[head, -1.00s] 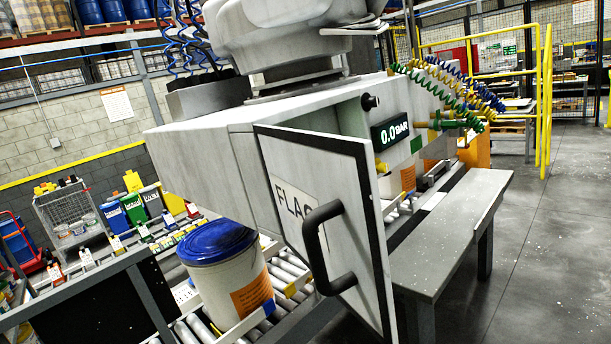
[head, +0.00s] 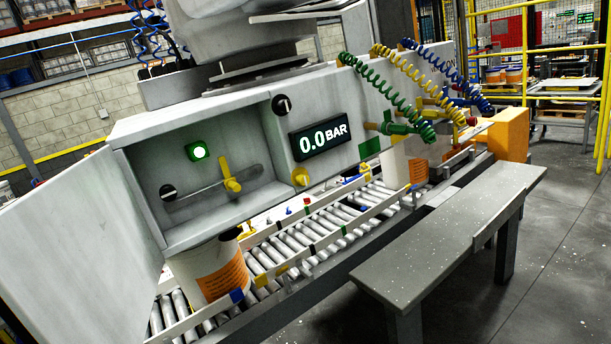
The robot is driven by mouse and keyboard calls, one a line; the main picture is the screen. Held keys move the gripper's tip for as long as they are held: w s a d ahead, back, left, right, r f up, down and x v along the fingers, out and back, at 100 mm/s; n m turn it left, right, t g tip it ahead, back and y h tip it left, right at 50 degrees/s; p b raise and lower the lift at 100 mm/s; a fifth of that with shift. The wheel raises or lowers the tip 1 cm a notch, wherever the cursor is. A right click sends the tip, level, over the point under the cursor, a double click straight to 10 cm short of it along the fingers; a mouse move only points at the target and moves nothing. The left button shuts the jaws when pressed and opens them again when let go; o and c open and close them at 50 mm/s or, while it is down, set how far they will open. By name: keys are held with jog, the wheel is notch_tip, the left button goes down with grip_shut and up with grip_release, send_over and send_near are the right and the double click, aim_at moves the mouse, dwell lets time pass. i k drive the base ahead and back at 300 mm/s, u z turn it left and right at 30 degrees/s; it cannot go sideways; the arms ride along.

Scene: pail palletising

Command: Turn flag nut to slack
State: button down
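The flag nut looks to be the yellow winged piece (head: 231,184) inside the open cabinet (head: 120,128), set on a slanted grey bar or slot (head: 205,182). Its wing stands roughly upright, tipped a little left. A round dark-and-light knob (head: 168,192) sits at the bar's left end. The cabinet door (head: 80,255) stands wide open to the left. My gripper does not show in the head view.
A display (head: 319,140) right of the opening reads 0.0 BAR, with a yellow knob (head: 300,176) below. A grey bench (head: 440,240) stands front right. Coiled hoses (head: 385,85) hang at right.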

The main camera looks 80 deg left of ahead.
aim_at(167, 192)
jog(key=u, duration=0.1)
jog(key=i, duration=1.5)
jog(key=u, duration=3.65)
jog(key=k, duration=0.6)
jog(key=u, duration=0.05)
